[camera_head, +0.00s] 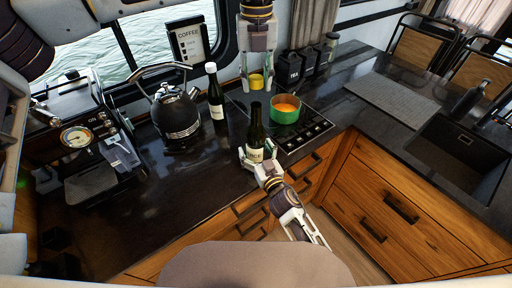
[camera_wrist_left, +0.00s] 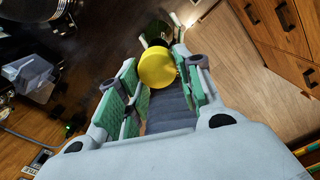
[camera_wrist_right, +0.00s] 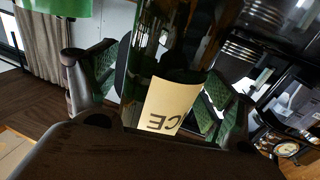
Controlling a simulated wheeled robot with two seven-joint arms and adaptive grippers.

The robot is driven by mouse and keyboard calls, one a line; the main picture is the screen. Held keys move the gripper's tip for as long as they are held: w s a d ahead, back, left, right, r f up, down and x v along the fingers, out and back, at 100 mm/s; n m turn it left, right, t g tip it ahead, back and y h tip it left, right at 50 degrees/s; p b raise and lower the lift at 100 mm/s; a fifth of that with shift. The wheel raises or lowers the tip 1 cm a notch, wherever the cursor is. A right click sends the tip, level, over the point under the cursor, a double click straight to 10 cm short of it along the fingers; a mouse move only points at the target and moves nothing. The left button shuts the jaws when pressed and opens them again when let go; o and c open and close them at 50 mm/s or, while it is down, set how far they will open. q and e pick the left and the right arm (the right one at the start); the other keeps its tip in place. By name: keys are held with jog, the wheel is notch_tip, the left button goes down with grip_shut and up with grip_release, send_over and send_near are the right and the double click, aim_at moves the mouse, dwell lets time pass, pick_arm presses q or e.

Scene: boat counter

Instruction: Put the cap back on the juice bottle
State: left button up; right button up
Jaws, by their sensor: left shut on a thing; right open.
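The juice bottle (camera_head: 256,128) is dark green with a pale label and an open neck, and looks upright near the counter's front edge. My right gripper (camera_head: 260,157) is open with its fingers around the lower bottle. In the right wrist view the labelled bottle (camera_wrist_right: 165,105) stands between the fingers. My left gripper (camera_head: 257,82) comes down from the top and is shut on the yellow cap (camera_head: 256,81). The cap (camera_wrist_left: 157,68) also shows at the fingertips in the left wrist view. In the head view the cap appears above the bottle mouth, apart from it.
A green pot (camera_head: 285,114) with orange contents stands on the cooktop (camera_head: 312,128) close to the right of the bottle. A second dark bottle (camera_head: 215,97) with a white top and a kettle (camera_head: 177,117) stand to the left. The dark counter at front left (camera_head: 185,190) is clear.

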aim_at(256, 107)
dwell(0.3)
jog(key=c, duration=1.5)
pick_arm(q)
jog(key=shift+f, duration=2.5)
pick_arm(e)
jog(key=shift+c, duration=0.2)
